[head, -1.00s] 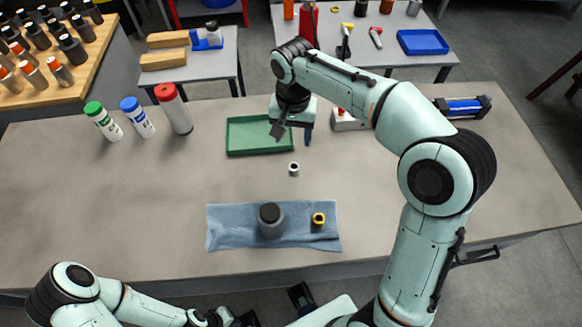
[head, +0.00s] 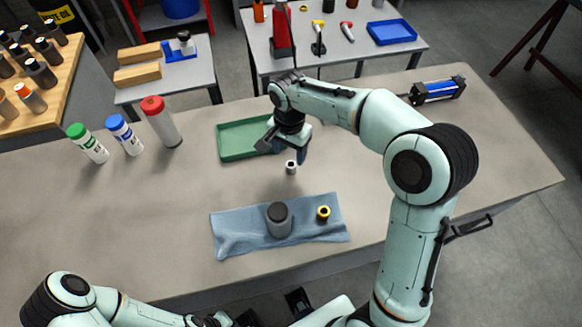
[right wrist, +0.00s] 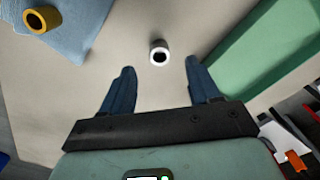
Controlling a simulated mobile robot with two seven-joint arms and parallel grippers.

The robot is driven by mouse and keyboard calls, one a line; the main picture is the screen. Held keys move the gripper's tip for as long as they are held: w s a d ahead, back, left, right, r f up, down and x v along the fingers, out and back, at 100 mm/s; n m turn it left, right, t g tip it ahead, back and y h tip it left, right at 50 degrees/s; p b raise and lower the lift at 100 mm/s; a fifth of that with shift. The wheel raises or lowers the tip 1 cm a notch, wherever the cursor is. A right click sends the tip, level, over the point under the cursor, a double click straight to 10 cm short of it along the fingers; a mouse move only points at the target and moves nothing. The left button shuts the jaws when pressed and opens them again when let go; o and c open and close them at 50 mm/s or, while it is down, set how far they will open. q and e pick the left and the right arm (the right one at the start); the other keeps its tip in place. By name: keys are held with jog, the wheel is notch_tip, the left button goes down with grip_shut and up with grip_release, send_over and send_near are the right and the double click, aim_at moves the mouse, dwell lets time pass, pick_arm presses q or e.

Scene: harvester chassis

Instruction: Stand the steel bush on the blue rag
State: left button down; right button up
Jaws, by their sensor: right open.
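The steel bush (head: 291,167) is a small silver ring standing on the bench, between the green tray and the blue rag. The right wrist view shows it from above as a bright ring (right wrist: 159,53) with a dark hole. My right gripper (right wrist: 160,66) is open and empty, its two blue fingers pointing towards the bush, which appears between and just beyond their tips. The blue rag (head: 236,236) lies near the bench's front edge; its corner also shows in the right wrist view (right wrist: 88,22). My left arm is at the lower left; its gripper is not clearly shown.
On the rag stand a grey cylinder with a dark top (head: 279,221) and a yellow bush (head: 323,213). The green tray (head: 233,150) lies close behind the right gripper. Green-, blue- and red-capped bottles stand to the left. Bench left of the rag is clear.

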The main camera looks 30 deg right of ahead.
aim_at(291, 164)
jog(key=f, duration=0.6)
jog(key=shift+d, duration=0.25)
jog(key=shift+r, duration=0.1)
jog(key=shift+w, duration=0.1)
grip_shut()
